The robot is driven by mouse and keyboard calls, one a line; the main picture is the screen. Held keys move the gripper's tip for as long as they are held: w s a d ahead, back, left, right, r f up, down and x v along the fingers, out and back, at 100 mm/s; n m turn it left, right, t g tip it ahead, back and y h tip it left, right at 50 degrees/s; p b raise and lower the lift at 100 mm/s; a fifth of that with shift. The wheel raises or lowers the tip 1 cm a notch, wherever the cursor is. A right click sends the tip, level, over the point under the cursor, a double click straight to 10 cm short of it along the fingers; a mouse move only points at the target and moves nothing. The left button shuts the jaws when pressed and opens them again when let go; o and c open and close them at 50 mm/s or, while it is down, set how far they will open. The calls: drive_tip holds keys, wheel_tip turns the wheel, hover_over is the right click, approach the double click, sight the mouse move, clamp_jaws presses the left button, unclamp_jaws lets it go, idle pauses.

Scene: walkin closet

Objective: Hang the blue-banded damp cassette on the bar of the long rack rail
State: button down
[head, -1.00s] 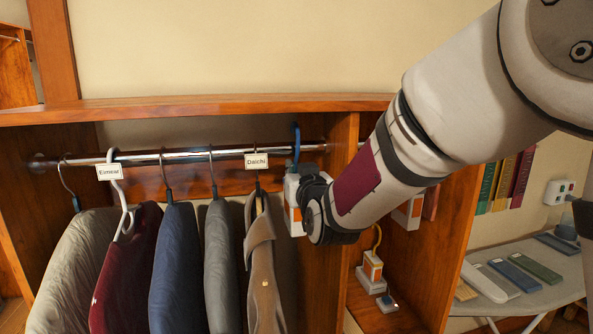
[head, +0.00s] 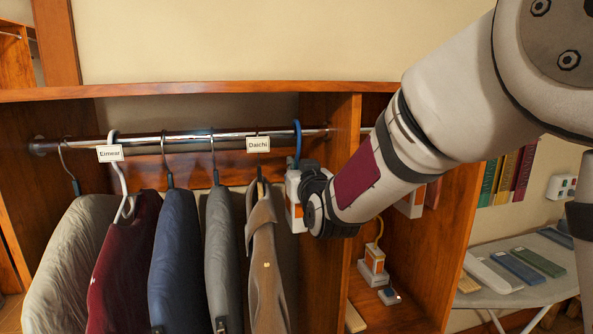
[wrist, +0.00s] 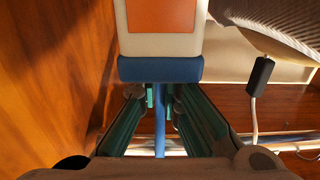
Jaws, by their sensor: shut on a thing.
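The damp cassette (head: 293,201) is white with an orange label and a blue band, which shows in the wrist view (wrist: 160,69). Its blue hook (head: 298,140) rises to the rack rail (head: 235,135), near the rail's right end, and its curved top shows just above the bar. I cannot tell whether the hook bears on the bar. My gripper (head: 307,200) is at the cassette's right side, shut on the hook's stem below the bar. In the wrist view the stem runs between my fingers (wrist: 160,105), with the rail behind.
Several garments hang left of the cassette; the brown coat (head: 262,260), by the Daichi tag (head: 258,144), is nearest. A wooden divider (head: 333,240) stands close on the right. A shelf edge (head: 200,91) runs above the rail. Another orange-labelled device (head: 374,262) sits right of the divider.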

drive_tip(key=c, duration=1.7)
unclamp_jaws()
drive_tip(key=shift+s, duration=0.1)
drive_tip(key=s+d+f+m+g+h, duration=0.1)
drive_tip(key=s+d+g, duration=0.3)
drive_tip(key=s, duration=0.9)
drive_tip(key=s+d+f+m+g+h, duration=0.1)
drive_tip(key=s+d+f+g+h, duration=0.1)
drive_tip(key=s+d, duration=0.8)
drive_tip(key=s+d+f+m+g+h, duration=0.1)
drive_tip(key=s+d+f+g, duration=0.3)
drive_tip(key=s, duration=1.2)
drive_tip(key=shift+s+d+g+h, duration=0.1)
drive_tip(key=shift+d+g+h, duration=0.25)
drive_tip(key=shift+d, duration=0.6)
drive_tip(key=shift+s+d+g+h, duration=0.15)
drive_tip(key=shift+d+g, duration=0.4)
drive_tip(key=shift+d, duration=0.35)
drive_tip(key=shift+w, duration=0.15)
